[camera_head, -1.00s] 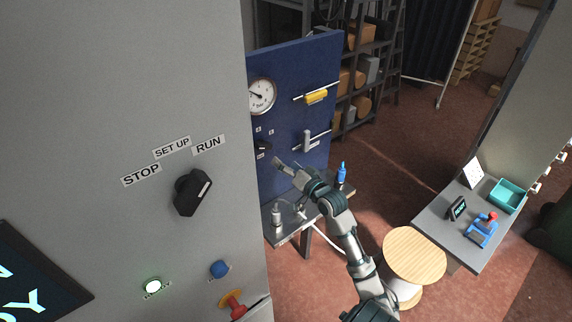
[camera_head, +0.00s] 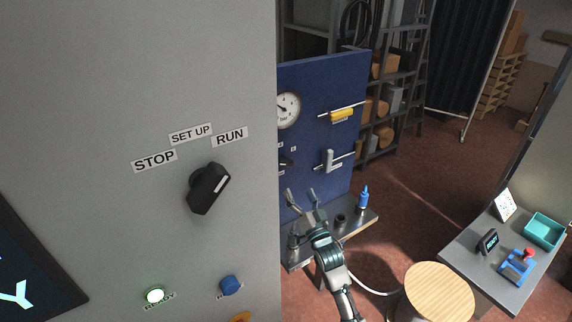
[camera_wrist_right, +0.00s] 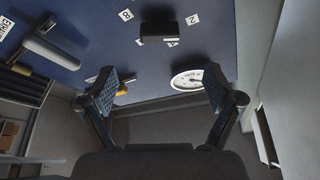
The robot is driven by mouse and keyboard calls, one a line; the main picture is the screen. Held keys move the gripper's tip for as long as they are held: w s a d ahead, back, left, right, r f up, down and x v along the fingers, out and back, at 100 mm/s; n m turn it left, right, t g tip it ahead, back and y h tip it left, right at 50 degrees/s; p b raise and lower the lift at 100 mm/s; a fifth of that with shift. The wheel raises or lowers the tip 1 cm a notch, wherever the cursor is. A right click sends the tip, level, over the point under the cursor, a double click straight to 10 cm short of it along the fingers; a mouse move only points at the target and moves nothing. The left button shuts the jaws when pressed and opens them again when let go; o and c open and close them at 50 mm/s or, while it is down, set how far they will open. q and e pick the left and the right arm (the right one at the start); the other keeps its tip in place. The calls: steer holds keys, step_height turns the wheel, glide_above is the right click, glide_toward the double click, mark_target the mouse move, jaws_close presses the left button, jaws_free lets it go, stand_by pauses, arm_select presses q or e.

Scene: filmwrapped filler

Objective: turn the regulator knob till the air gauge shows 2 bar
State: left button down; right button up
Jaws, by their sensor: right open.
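The round white air gauge (camera_head: 288,110) is on the blue panel, partly cut off by the grey cabinet's edge; I cannot read its needle surely. It also shows in the right wrist view (camera_wrist_right: 187,79). A black knob (camera_head: 286,163), seemingly the regulator knob, sits below the gauge, partly hidden by the cabinet. In the right wrist view the black knob (camera_wrist_right: 157,28) is beyond the fingers, between small number labels. My right gripper (camera_head: 301,193) is open and empty, below the knob and apart from it. Its spread fingers show in the wrist view (camera_wrist_right: 165,88). My left gripper is out of view.
A yellow-handled valve (camera_head: 342,115) and a grey-handled one (camera_head: 329,160) stick out from the panel. A bench (camera_head: 362,222) with a blue bottle (camera_head: 364,196) stands below. The grey cabinet (camera_head: 120,80) blocks the left. A stool (camera_head: 438,292) stands right of my arm.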

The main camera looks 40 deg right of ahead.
mark_target(286, 166)
steer(key=p+x, duration=0.1)
steer(key=x, duration=0.9)
steer(key=shift+w+d+p, duration=0.2)
steer(key=shift+w+p, duration=0.05)
steer(key=shift+p, duration=0.15)
steer(key=shift+w+r, duration=0.2)
steer(key=shift+w, duration=0.3)
steer(key=shift+d, duration=0.1)
steer(key=c, duration=1.1)
steer(key=m+p, duration=0.1)
steer(key=m+h+p, duration=0.1)
steer(key=shift+r+g+p, duration=0.25)
steer(key=shift+g+p, duration=0.15)
steer(key=shift+c, duration=0.2)
steer(key=shift+f+m+p, duration=0.1)
steer(key=shift+m+p, duration=0.25)
steer(key=shift+m, duration=0.35)
steer(key=shift+f, duration=0.1)
